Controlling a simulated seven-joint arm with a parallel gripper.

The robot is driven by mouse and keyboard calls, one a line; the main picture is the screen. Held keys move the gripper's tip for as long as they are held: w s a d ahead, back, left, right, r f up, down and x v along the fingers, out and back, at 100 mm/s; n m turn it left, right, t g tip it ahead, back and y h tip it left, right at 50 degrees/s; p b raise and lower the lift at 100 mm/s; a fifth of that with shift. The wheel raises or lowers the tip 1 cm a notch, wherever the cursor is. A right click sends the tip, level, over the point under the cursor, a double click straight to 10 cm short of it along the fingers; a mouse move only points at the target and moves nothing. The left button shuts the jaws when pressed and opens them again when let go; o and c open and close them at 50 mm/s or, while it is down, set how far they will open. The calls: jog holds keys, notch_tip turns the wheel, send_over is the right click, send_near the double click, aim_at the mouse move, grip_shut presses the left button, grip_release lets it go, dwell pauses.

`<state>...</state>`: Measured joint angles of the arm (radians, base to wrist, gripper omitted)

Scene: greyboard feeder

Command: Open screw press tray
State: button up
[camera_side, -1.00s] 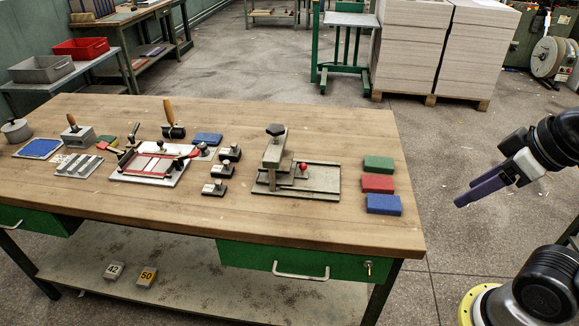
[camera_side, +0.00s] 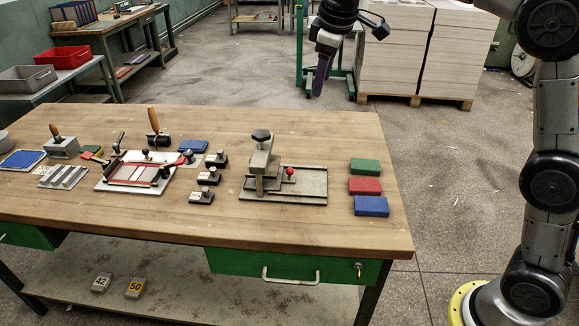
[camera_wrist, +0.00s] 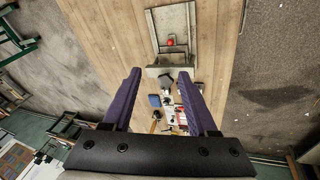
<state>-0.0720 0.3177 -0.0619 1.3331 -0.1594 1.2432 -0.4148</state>
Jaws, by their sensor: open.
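The screw press (camera_side: 261,160) stands on the right half of the workbench, a grey frame with a dark knob (camera_side: 261,135) on top. Its flat grey tray (camera_side: 308,186) lies at its right side, with a red ball (camera_side: 291,171) near the frame. In the wrist view the tray (camera_wrist: 183,22), red ball (camera_wrist: 170,42) and press frame (camera_wrist: 158,70) show ahead of the fingers. My gripper (camera_side: 317,94) points down, high and well clear of the press. Its two purple fingers (camera_wrist: 158,78) are apart with nothing held between them. How far the tray is out I cannot tell.
Green (camera_side: 364,166), red (camera_side: 364,186) and blue (camera_side: 371,206) blocks lie right of the tray. Several black-knobbed weights (camera_side: 201,197) and a red-framed jig (camera_side: 137,174) stand left of the press. The bench front between press and edge is clear.

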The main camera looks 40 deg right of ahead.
jog(key=w+a+f+g, duration=0.1)
jog(key=w+a+f, duration=0.1)
jog(key=w+f, duration=0.65)
jog(key=n+g, duration=0.1)
jog(key=g, duration=0.1)
send_near(290, 169)
jog(key=f, duration=0.6)
jog(key=d+f, duration=0.1)
jog(key=f, duration=0.1)
jog(key=shift+w+f, duration=0.35)
jog(key=shift+f, duration=0.05)
grip_shut()
dwell(0.3)
